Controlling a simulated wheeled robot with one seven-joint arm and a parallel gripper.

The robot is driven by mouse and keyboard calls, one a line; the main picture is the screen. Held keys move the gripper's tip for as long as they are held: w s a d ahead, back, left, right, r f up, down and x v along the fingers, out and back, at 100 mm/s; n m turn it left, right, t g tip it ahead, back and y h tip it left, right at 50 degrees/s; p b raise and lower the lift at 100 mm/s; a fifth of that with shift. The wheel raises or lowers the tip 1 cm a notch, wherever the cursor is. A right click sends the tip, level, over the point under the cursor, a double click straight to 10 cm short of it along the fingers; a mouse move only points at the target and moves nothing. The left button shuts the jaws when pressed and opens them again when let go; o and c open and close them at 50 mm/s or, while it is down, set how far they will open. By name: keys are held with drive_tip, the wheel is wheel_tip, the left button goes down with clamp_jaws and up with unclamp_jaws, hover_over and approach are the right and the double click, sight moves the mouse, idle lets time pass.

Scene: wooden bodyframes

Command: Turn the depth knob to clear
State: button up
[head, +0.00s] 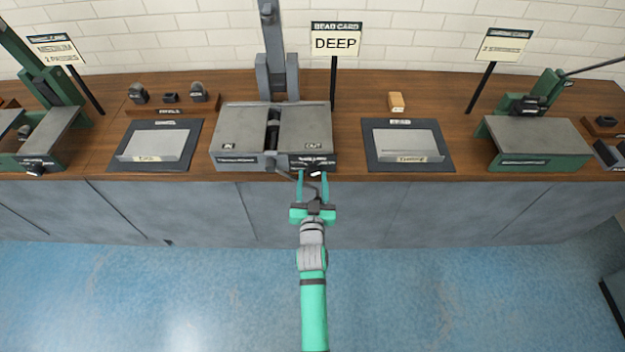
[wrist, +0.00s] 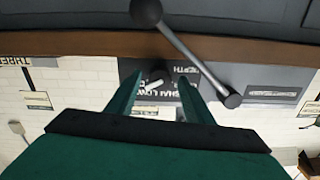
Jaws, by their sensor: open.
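The depth knob (head: 317,173) is a small dark knob with a white pointer bar on the front right of the grey central machine (head: 305,130). It also shows in the wrist view (wrist: 157,80), upside down, on a dark panel lettered "DEPTH" with further partly hidden words. My gripper (head: 312,180) is in front of this panel, its two green fingers open. In the wrist view the fingers (wrist: 157,98) stand to either side of the knob with gaps between. I cannot tell which marking the pointer is at.
A grey lever with a ball end (wrist: 185,52) crosses close to one finger in the wrist view. A card reading "DEEP" (head: 335,43) stands behind the machine. Grey trays (head: 155,146) (head: 408,146) flank it on the wooden counter (head: 465,165). The floor in front is clear.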

drive_tip(key=c, duration=1)
drive_tip(key=shift+c, duration=0.2)
drive_tip(key=shift+n, duration=0.3)
drive_tip(key=n, duration=0.4)
drive_tip(key=shift+n, duration=0.3)
drive_tip(key=n, duration=0.5)
drive_tip(key=shift+n, duration=0.3)
drive_tip(key=n, duration=1.3)
drive_tip(key=shift+d, duration=0.1)
